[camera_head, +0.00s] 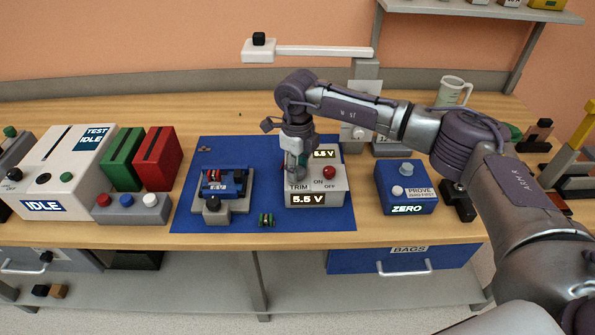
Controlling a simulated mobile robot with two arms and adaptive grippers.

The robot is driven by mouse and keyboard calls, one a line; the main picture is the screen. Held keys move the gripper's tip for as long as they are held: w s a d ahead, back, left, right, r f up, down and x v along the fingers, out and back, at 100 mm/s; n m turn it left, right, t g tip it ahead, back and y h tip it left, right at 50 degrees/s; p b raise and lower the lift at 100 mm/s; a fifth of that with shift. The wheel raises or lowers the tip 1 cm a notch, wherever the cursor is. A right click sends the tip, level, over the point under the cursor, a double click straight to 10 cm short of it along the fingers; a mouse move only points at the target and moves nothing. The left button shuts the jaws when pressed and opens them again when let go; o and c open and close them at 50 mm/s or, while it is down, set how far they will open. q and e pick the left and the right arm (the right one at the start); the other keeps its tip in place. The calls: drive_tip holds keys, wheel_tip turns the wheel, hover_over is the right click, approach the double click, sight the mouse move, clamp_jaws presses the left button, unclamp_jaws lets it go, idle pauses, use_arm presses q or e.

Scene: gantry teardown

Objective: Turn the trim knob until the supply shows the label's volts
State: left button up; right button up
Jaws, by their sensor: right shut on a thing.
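The grey-white supply (335,187) stands on the blue mat, with a red button and ON and OFF marks on its top. The lower black panel (308,198) on its front reads 5.5 V. A second black panel (326,153) at its back edge also seems to read 5.5 V, its left end partly covered by my arm. I cannot tell which of them is the label. My right gripper (297,177) points down at the TRIM mark and is shut on the trim knob, which it mostly hides. My left gripper is not in view.
On the blue mat (270,228), a blue device in a grey fixture (235,205) stands left of the supply, with a small green-banded part (266,220) near the front. A blue ZERO box (412,208) stands close on the right.

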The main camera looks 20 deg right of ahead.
sight(298, 168)
drive_tip(key=m+b, duration=0.1)
drive_tip(key=m, duration=0.2)
drive_tip(key=shift+w+m, duration=0.1)
drive_tip(key=shift+m, duration=0.3)
drive_tip(key=shift+d+r+m+b, duration=0.1)
drive_tip(key=shift+m+b, duration=0.5)
drive_tip(key=shift+m, duration=1.3)
drive_tip(key=o, duration=1.2)
drive_tip(key=shift+c, duration=0.2)
wheel_tip(298, 168, up, 12)
